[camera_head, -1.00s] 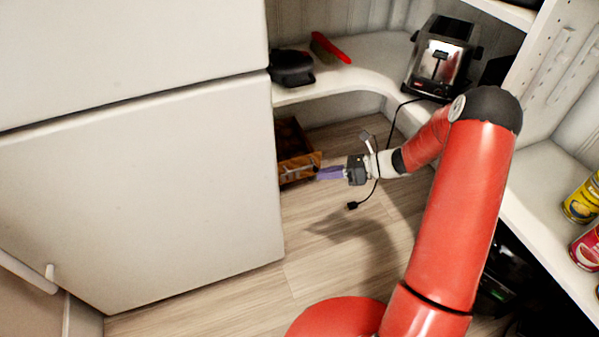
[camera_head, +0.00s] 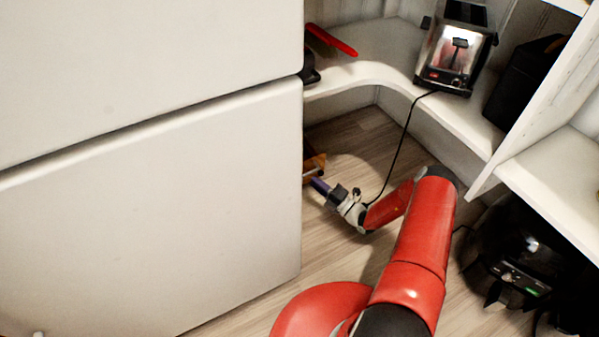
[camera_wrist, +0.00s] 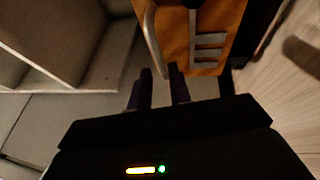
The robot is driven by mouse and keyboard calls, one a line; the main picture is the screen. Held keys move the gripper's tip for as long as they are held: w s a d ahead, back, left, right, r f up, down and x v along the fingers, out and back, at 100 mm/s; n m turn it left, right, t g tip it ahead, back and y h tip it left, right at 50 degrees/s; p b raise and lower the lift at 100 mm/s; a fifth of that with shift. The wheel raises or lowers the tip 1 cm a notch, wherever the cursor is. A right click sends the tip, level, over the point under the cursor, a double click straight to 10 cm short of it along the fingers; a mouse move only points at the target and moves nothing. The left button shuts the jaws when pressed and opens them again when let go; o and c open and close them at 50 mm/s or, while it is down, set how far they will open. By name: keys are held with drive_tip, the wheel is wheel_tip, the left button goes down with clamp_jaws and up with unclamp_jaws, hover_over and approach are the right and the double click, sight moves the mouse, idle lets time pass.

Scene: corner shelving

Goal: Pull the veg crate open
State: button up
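The veg crate is an orange-brown wooden box. In the head view only a small corner of the crate (camera_head: 315,163) shows past the white cabinet's edge. In the wrist view its orange side with pale slats (camera_wrist: 207,62) is just beyond my fingers. My gripper (camera_head: 318,186) is low over the floor with its purple fingers at the crate's near corner. In the wrist view the fingers of my gripper (camera_wrist: 161,72) stand apart, with the crate's pale edge at the gap between the tips. Contact is hard to tell.
A big white cabinet (camera_head: 150,220) fills the left and hides most of the crate. A curved shelf (camera_head: 375,72) holds a toaster (camera_head: 455,55), whose black cord (camera_head: 405,135) hangs beside my gripper. A black appliance (camera_head: 520,255) stands at the lower right.

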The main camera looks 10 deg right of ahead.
drive_tip(key=x, duration=0.6)
drive_tip(key=shift+c, duration=0.4)
clamp_jaws()
